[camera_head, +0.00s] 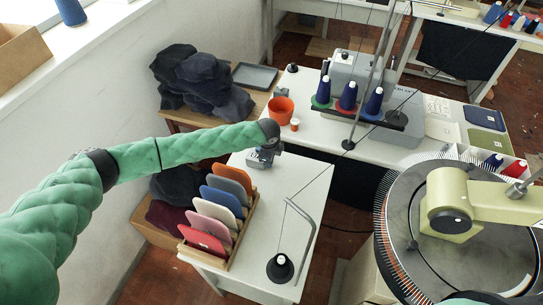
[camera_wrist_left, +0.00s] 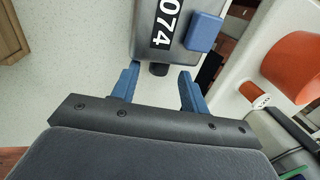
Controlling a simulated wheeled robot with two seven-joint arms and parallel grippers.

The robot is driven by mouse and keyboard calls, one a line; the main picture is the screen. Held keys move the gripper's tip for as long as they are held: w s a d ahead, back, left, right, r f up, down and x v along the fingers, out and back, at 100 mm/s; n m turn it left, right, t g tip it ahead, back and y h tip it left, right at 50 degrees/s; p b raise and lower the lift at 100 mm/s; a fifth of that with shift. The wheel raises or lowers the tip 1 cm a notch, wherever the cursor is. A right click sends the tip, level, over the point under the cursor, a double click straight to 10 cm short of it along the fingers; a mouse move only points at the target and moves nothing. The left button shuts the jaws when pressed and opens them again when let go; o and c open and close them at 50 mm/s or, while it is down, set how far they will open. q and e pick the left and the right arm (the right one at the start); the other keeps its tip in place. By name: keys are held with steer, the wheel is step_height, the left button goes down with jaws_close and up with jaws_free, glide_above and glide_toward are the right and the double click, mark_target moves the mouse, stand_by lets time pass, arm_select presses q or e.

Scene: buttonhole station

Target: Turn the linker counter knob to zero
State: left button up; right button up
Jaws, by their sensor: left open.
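In the left wrist view, the linker counter (camera_wrist_left: 168,28) is a grey box showing the digits 074, with a blue block (camera_wrist_left: 204,32) on its side. Its small dark knob (camera_wrist_left: 158,69) sticks out of the near end. My left gripper (camera_wrist_left: 160,80) is open, and its two blue fingers stand on either side of the knob with gaps to both. In the head view my left gripper (camera_head: 263,158) is over the far end of the white table. The counter is mostly hidden there by my wrist. My right gripper is not in view.
A rack (camera_head: 234,235) of coloured panels stands just in front of the left gripper on the white table (camera_head: 268,225). An orange pot (camera_head: 280,110) and small orange-and-white spool (camera_head: 294,125) stand beyond. A black cone stand (camera_head: 280,268) is nearer. The large needle dial (camera_head: 470,245) fills the right.

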arm_select(q)
steer(key=shift+w+f, duration=0.1)
steer(key=shift+f, duration=0.55)
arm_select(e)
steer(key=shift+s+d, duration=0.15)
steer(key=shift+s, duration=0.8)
arm_select(q)
jaws_close()
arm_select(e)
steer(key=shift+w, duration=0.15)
